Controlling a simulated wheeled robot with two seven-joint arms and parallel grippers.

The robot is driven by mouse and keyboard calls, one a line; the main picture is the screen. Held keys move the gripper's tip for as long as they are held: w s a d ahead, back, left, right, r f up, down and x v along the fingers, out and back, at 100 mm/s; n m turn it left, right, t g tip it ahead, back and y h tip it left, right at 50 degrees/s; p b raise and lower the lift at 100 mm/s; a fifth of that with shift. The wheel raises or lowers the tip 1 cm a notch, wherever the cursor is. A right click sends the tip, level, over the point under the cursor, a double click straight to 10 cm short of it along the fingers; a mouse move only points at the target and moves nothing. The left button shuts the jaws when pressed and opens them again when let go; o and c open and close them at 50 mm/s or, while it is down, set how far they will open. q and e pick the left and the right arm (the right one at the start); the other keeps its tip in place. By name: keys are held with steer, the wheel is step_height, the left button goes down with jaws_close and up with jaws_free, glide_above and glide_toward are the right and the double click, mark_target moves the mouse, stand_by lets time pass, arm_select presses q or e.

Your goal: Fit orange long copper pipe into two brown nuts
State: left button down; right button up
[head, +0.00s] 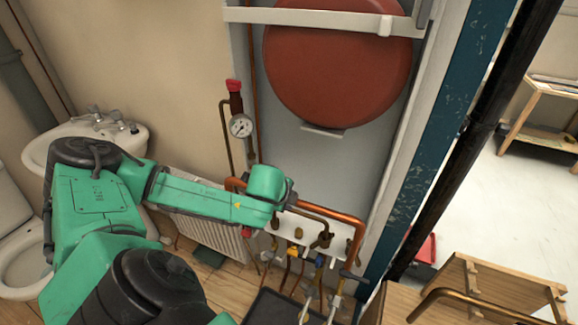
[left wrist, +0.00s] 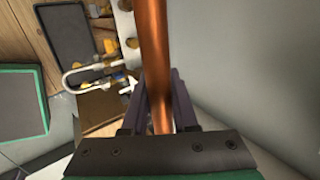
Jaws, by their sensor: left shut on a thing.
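The orange long copper pipe (head: 335,215) runs across in front of the white wall panel, bends at the right and goes down. Its left bend shows behind my arm. My left gripper (head: 288,193) is shut on the pipe's upper run, mostly hidden by its own wrist. In the left wrist view the pipe (left wrist: 155,55) passes between the two dark fingers (left wrist: 160,98). Brass-brown fittings (head: 298,233) sit on the white panel below the pipe; which are the two brown nuts I cannot tell. Whether the pipe ends touch any nut is unclear. My right gripper is not in view.
A red round tank (head: 338,60) hangs above. A pressure gauge (head: 241,126) stands left of the pipe. Several valves and hoses (head: 318,275) hang below the panel. A radiator (head: 205,232) is behind my arm. A wooden unit (head: 490,285) with another pipe (head: 455,294) is at lower right.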

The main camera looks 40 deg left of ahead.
arm_select(q)
steer(key=w+a+b, duration=0.1)
steer(key=w+a, duration=0.2)
steer(key=w, duration=0.6)
steer(key=shift+w+a+f, duration=0.15)
steer(key=shift+w, duration=0.05)
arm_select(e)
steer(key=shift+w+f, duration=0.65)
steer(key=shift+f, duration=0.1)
